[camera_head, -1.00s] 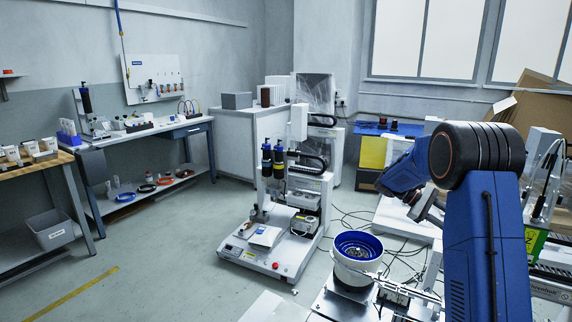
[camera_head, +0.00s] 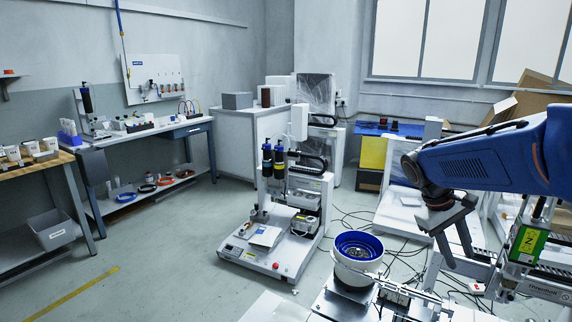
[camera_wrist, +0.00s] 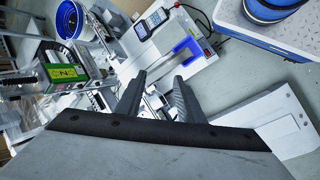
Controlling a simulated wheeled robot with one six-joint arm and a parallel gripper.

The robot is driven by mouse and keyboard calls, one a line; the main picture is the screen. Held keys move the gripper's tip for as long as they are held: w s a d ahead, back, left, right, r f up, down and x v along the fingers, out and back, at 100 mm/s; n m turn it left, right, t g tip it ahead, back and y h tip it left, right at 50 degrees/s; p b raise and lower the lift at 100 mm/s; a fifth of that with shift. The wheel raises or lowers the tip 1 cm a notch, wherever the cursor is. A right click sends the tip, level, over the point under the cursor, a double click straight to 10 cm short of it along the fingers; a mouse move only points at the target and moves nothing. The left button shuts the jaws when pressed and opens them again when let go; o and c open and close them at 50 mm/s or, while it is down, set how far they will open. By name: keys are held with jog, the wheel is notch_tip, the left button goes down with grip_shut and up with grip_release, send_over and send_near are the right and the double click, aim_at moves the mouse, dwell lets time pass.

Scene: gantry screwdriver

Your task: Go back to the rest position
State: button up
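My gripper (camera_head: 459,257) hangs from my blue arm at the right of the head view, fingers pointing down. In the wrist view its two dark fingers (camera_wrist: 158,80) stand apart with no object held between them. The gantry screwdriver (camera_head: 299,182) is a white machine with two blue-and-black drivers, standing on the floor at mid picture, well left of my gripper. The white feeder bowl with a blue rim (camera_head: 358,246) is in front of and left of my gripper; the bowl also shows in the wrist view (camera_wrist: 70,18).
A green-and-black device (camera_head: 528,243) stands close to the right of my gripper. A metal rail (camera_head: 405,290) runs in front of the bowl. In the wrist view a handheld panel (camera_wrist: 152,22) lies beyond the fingers. Open floor lies at left (camera_head: 165,255).

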jog(key=s+a+f+m+t+y, duration=0.1)
jog(key=s+a+f+t+y, duration=0.1)
jog(key=s+a, duration=0.5)
jog(key=s+a+f+m+t+y, duration=0.1)
jog(key=s+a+f+t+y, duration=0.1)
jog(key=s+a, duration=0.4)
jog(key=s+t+y, duration=0.1)
jog(key=s+t, duration=0.1)
jog(key=s, duration=0.3)
jog(key=shift+a, duration=0.35)
jog(key=shift+r, duration=0.1)
jog(key=shift+c, duration=0.5)
